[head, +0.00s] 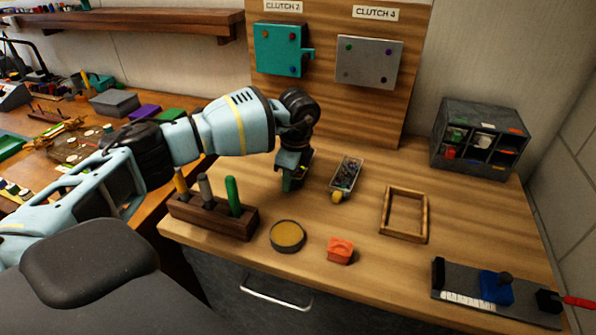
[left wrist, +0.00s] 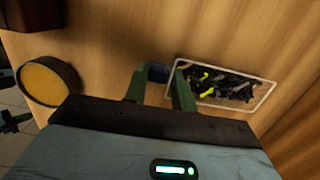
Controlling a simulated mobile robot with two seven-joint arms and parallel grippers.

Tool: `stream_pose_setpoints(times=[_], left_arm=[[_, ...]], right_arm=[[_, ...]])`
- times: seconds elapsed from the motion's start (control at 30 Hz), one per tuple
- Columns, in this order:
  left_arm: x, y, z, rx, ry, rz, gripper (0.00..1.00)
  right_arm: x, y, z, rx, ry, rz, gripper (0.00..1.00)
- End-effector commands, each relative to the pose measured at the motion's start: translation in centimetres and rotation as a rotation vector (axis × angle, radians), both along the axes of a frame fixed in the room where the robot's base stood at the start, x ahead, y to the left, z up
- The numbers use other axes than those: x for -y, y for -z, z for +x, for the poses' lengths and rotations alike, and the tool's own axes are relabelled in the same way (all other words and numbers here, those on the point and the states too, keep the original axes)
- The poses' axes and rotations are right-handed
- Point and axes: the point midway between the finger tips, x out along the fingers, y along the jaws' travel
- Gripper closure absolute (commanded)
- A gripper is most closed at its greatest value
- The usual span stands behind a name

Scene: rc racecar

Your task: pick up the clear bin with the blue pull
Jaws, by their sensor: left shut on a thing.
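My left gripper (head: 293,182) points down above the workbench, left of a clear bin (head: 346,175) with dark small parts inside and a yellow pull at its near end. In the left wrist view, my left fingers (left wrist: 158,88) are closed on a small dark blue piece (left wrist: 157,72), which looks like the blue pull. The body of a bin belonging to it is hidden or cannot be made out. The filled clear bin (left wrist: 240,98) also shows there, just right of the fingers, with black and yellow-green parts. My right gripper is in neither view.
A round tin (head: 288,236), an orange block (head: 340,251) and a wooden tool holder (head: 212,216) stand nearer the front edge. A wooden frame (head: 424,216) lies to the right. A grey compartment rack (head: 442,152) stands at the back right, and an upright panel (head: 330,95) behind.

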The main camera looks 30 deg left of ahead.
Motion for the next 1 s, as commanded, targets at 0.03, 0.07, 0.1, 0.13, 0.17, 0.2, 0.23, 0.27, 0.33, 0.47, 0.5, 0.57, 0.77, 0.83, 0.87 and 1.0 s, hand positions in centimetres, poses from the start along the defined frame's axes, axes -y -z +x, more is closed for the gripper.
stream_pose_setpoints(times=[0.03,0.07,0.1,0.13,0.17,0.2,0.23,0.27,0.33,0.47,0.5,0.57,0.77,0.83,0.87,1.0], left_arm=[[0.0,0.0,0.0,0.0,0.0,0.0,0.94],[0.0,0.0,0.0,0.0,0.0,0.0,0.98],[0.0,0.0,0.0,0.001,0.0,0.0,1.0],[0.0,-0.1,0.0,0.001,0.0,0.0,1.0],[0.0,-0.1,0.0,0.001,0.0,0.0,1.0],[0.0,-0.1,0.0,0.001,0.0,0.0,1.0],[0.0,-0.1,0.0,0.001,0.0,0.0,1.0],[0.0,-0.1,0.0,0.001,0.0,0.0,1.0],[0.0,-0.2,0.0,0.001,0.0,-0.001,1.0],[0.0,-1.4,0.1,0.003,0.0,-0.001,1.0],[0.0,-2.1,0.1,0.006,0.0,-0.002,1.0],[0.0,-3.2,0.1,0.006,0.0,-0.002,1.0],[0.0,-6.9,0.1,0.005,0.0,-0.001,1.0],[0.0,-8.0,0.1,0.004,0.0,0.0,1.0],[0.0,-8.4,0.1,0.003,0.0,0.0,1.0],[0.0,-9.7,0.1,0.002,0.0,-0.001,1.0]], right_arm=[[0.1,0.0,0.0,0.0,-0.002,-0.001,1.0],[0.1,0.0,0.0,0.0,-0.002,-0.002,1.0],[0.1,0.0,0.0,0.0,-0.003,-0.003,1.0],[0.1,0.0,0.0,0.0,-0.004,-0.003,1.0],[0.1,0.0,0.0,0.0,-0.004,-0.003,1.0],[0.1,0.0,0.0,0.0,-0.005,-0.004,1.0],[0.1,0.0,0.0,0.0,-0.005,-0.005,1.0],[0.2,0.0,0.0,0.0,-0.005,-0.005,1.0],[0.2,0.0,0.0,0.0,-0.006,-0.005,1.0],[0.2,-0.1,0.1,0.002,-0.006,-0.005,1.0],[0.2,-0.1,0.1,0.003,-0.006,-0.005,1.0],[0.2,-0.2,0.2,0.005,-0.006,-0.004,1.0],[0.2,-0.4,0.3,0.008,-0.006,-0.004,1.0],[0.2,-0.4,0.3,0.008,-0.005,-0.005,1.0],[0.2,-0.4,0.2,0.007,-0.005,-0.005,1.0],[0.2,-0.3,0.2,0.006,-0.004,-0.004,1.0]])
